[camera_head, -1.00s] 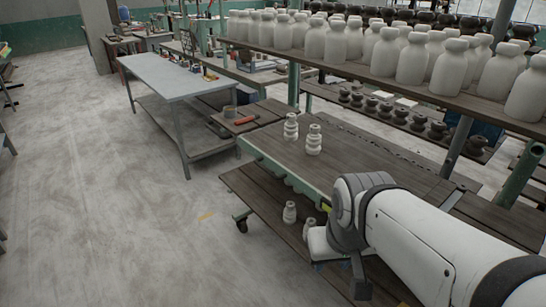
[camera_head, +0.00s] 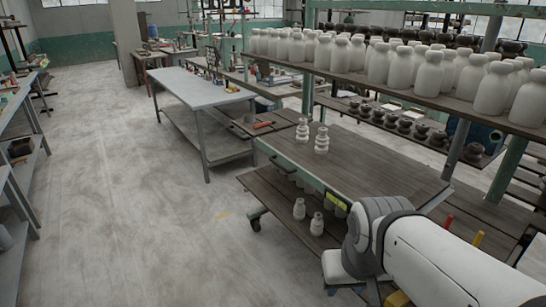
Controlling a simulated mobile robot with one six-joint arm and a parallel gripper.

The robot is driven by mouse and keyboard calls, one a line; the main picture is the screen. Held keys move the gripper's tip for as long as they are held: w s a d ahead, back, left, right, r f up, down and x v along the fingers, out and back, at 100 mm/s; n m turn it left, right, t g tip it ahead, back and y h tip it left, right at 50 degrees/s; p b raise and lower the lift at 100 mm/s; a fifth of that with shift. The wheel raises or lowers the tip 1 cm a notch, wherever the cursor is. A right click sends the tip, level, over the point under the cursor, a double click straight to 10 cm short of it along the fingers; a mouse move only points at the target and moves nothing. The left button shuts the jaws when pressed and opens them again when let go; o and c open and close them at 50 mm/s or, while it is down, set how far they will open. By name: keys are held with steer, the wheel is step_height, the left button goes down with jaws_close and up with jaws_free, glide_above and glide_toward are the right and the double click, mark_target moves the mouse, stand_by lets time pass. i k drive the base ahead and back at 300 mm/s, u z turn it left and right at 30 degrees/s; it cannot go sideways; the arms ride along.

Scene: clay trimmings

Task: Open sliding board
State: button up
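A wooden cart stands at the centre right, with an upper board (camera_head: 375,167) and a lower board (camera_head: 274,197) that juts out to the left beneath it. I cannot tell for sure which one is the sliding board. Two pale ceramic pieces, one at the left (camera_head: 302,131) and one at the right (camera_head: 321,140), stand on the upper board. Two more, a left one (camera_head: 299,209) and a right one (camera_head: 317,224), stand on the lower board. My white arm comes in from the lower right and hides part of the cart's near side. My gripper's fingers do not show.
A grey metal table (camera_head: 203,86) stands left of the cart. A shelf (camera_head: 395,88) with rows of white bottles (camera_head: 428,74) runs above and behind it. A red handle (camera_head: 449,222) and a yellow one (camera_head: 478,239) stick up behind my arm. Open floor (camera_head: 130,210) lies to the left.

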mark_target(351, 169)
steer(key=u, duration=0.45)
steer(key=i, duration=1.8)
steer(key=z, duration=0.5)
steer(key=k, duration=0.85)
steer(key=z, duration=0.15)
steer(key=i, duration=0.85)
steer(key=u, duration=0.05)
